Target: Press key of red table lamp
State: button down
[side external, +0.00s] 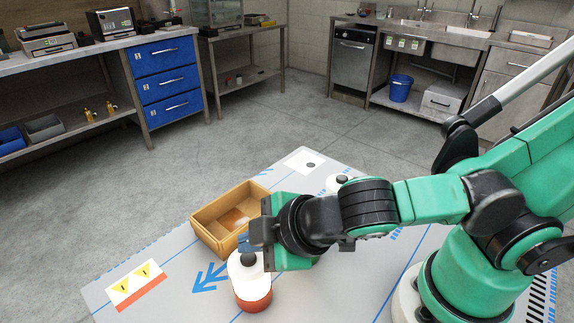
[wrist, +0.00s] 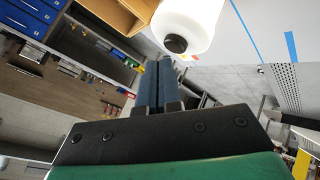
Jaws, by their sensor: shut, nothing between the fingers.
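The red table lamp (side external: 252,299) stands upright near the front of the grey table. It has a red base, a white body and a dark round key on top. In the wrist view its white body (wrist: 195,16) and dark key (wrist: 175,44) show at the top, while the red base is not clear. My gripper (side external: 243,243) is just above the key, its blue fingers together and empty. In the wrist view the closed fingers of my gripper (wrist: 158,64) end just below the key. I cannot tell whether they touch it.
An open wooden box (side external: 207,233) stands behind the lamp. A second white object (side external: 333,183) with a dark top stands further back, partly hidden by my arm. The table between the card and box is clear.

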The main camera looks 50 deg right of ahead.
aim_at(254, 259)
jog(key=shift+r, duration=3)
